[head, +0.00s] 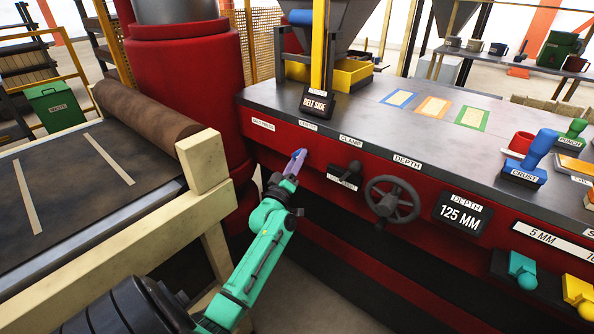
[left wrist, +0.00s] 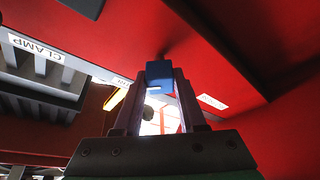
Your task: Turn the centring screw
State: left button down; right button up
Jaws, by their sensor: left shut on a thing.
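The red press front carries a row of labelled controls. My left gripper (head: 296,160) reaches up to this front, below a small label (head: 308,126) too small to read surely, left of the clamp lever (head: 351,170). In the left wrist view, its two fingers (left wrist: 160,80) are closed on either side of a blue block (left wrist: 160,71) at the red panel, which I take to be the centring screw's head. The fingers hide much of it, and its turn angle cannot be told. My right gripper is not in view.
A depth handwheel (head: 392,202) and a 125 MM display (head: 463,216) are to the right. A conveyor belt with a brown roller (head: 150,118) and a pale wooden frame (head: 203,161) stands left of my arm. Stamps, including a blue one (head: 531,160), stand on the press top.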

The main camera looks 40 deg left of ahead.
pick_arm(q)
jog(key=m+t+h+b, duration=0.1)
jog(key=m+b, duration=0.1)
jog(key=m, duration=0.1)
jog(key=shift+m, duration=0.3)
dwell(0.3)
jog(key=shift+c, duration=2.4)
grip_release()
jog(key=shift+w, duration=0.1)
jog(key=b+v, duration=0.1)
jog(key=v, duration=1.3)
jog(key=shift+s+f+b, duration=0.15)
jog(key=shift+s+b, duration=0.15)
jog(key=shift+s, duration=0.05)
